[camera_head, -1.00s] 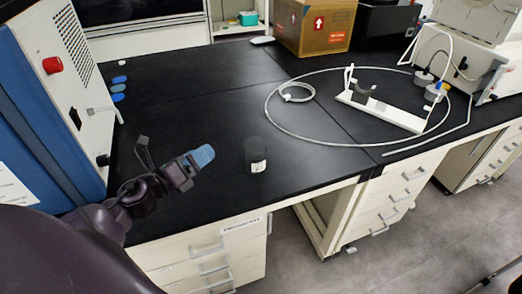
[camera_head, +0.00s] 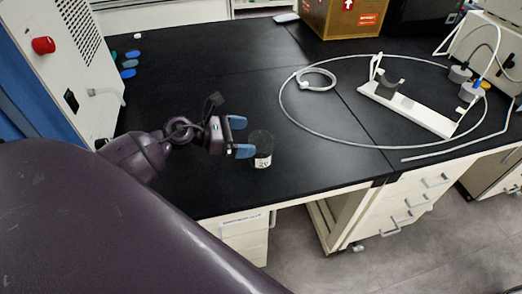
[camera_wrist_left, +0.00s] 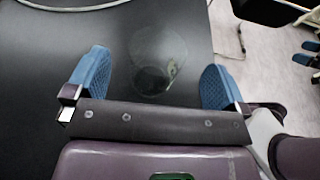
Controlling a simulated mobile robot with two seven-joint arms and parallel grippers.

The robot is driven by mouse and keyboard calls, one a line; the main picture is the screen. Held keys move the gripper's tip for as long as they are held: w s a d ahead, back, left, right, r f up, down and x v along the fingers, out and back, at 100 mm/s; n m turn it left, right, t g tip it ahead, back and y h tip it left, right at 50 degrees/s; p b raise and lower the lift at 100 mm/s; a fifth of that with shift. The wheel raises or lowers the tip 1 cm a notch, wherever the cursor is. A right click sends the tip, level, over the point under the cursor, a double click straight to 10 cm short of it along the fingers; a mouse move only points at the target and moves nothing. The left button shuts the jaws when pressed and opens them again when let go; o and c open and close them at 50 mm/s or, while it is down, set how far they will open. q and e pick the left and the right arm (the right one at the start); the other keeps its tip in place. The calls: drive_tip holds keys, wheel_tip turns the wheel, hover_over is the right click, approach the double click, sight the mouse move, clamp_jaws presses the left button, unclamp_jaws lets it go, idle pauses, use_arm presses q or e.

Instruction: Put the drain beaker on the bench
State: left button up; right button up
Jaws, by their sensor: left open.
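The drain beaker (camera_head: 261,153), a small dark see-through cup with a white label, stands upright on the black bench (camera_head: 215,95) near its front edge. My left gripper (camera_head: 241,137) is open just to the left of the beaker, its blue fingertips pointing toward it. In the left wrist view the beaker (camera_wrist_left: 157,62) shows in the space ahead of and between the two spread fingers (camera_wrist_left: 155,82). The fingers look apart from its wall, and nothing is held.
A white machine with a red knob (camera_head: 43,46) stands at the left, with several small caps (camera_head: 129,62) beside it. A looped hose (camera_head: 290,118) and a white stand (camera_head: 410,108) lie to the right. A cardboard box (camera_head: 340,18) is at the back.

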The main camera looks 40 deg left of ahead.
sight(261, 138)
use_arm(q)
drive_tip(key=shift+f+x, duration=0.2)
drive_tip(key=shift+x, duration=1.2)
drive_tip(key=shift+f+x, duration=0.2)
drive_tip(key=shift+x, duration=1.15)
drive_tip(key=shift+s, duration=0.1)
drive_tip(key=shift+c, duration=0.5)
drive_tip(key=shift+a, duration=0.1)
drive_tip(key=c, duration=1.1)
drive_tip(key=shift+r, duration=0.15)
drive_tip(key=shift+r+p, duration=1.85)
drive_tip(key=shift+r, duration=7)
